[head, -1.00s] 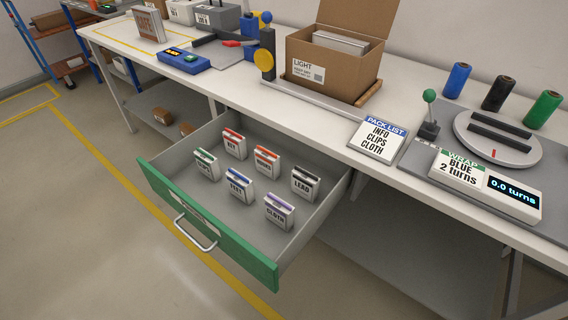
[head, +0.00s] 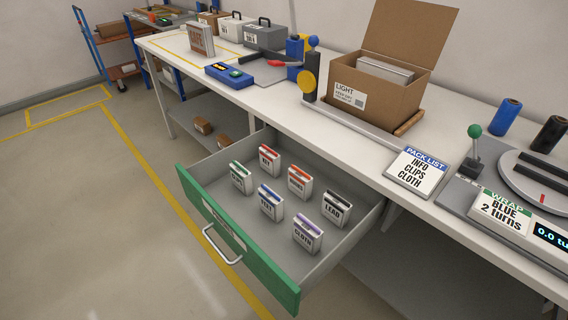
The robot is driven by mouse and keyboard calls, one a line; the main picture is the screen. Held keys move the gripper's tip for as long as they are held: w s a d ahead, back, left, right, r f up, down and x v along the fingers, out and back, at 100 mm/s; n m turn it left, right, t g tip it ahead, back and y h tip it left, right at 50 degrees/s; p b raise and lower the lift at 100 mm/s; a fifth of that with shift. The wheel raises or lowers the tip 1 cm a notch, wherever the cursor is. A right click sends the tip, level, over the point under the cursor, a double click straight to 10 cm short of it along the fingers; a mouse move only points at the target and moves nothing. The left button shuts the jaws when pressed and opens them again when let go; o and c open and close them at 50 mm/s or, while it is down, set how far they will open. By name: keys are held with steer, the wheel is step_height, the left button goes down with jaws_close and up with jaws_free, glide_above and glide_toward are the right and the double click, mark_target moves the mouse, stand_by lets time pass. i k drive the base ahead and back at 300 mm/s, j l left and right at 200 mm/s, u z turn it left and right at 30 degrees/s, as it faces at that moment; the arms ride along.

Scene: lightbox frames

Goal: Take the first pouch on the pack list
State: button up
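The pack list (head: 418,172) on the bench reads INFO, CLIPS, CLOTH from top to bottom. The open drawer (head: 240,245) holds several small upright pouches with coloured tops. The orange-topped pouch (head: 299,183) stands behind the middle; its word is too small to read surely. The green-topped pouch (head: 240,179) seems to read CLIPS. The purple-topped pouch (head: 307,235) reads CLOTH. The red-topped pouch (head: 269,161) seems to read KIT, and the black-topped pouch (head: 336,209) reads LEAD. The blue-topped pouch (head: 269,203) has an unclear word. My gripper is not in view.
An open cardboard box (head: 375,105) marked LIGHT stands on the bench behind the drawer. The floor left of the drawer is clear. A blue device (head: 229,76) lies on the bench.

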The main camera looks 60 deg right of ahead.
mark_target(243, 179)
steer(key=i+l+z, duration=0.1)
steer(key=z, duration=0.3)
steer(key=i+z, duration=0.2)
steer(key=z, duration=0.2)
steer(key=i+z, duration=0.15)
steer(key=i, duration=0.3)
steer(key=i+j+z, duration=0.2)
steer(key=i, duration=0.2)
steer(key=i+j+z, duration=0.15)
steer(key=i, duration=0.3)
steer(key=i+j, duration=0.2)
steer(key=i, duration=0.2)
